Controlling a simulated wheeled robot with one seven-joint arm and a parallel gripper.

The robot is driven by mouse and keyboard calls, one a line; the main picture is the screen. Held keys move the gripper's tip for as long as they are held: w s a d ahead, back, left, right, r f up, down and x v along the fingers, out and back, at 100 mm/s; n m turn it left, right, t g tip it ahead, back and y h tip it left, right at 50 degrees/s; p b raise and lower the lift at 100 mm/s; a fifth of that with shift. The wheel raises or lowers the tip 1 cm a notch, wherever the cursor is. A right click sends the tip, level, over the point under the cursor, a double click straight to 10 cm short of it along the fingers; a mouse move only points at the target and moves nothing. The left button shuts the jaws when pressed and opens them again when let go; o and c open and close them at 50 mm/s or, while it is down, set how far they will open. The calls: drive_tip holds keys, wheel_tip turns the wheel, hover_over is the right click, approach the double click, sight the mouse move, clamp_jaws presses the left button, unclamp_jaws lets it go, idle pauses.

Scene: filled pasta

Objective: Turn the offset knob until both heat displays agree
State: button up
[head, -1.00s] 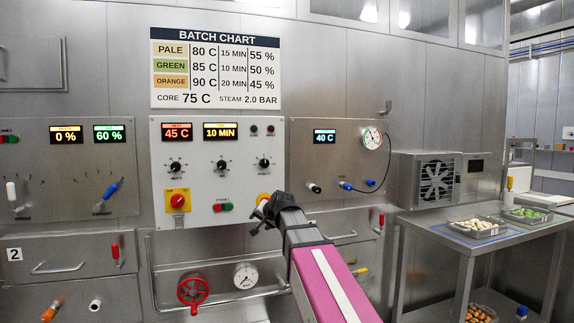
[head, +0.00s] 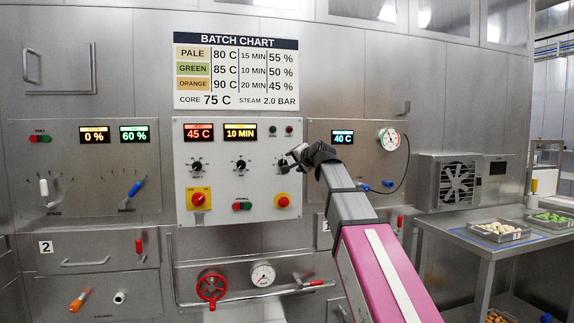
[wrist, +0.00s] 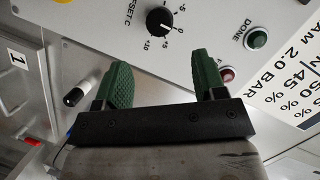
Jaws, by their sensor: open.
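The offset knob (wrist: 160,19), black and round with a white pointer line and a printed scale, shows at the top of the wrist view, beyond my fingertips. My gripper (wrist: 164,70) is open, with its two green fingers apart and nothing between them. In the head view my gripper (head: 294,158) is in front of the upper right of the white control panel (head: 215,215) and largely covers the offset knob there. The red heat display (head: 199,132) reads 45 C. The blue-white heat display (head: 343,137) on the right panel reads 40 C.
Two other black knobs (head: 240,165) sit left of my gripper. A black probe (wrist: 77,97) sticks out near my finger. A gauge (head: 389,139) with a cable hangs to the right.

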sight(285, 163)
drive_tip(key=x, duration=0.8)
drive_tip(key=shift+w+a+f, duration=0.1)
drive_tip(key=shift+w, duration=0.05)
drive_tip(key=c, duration=0.9)
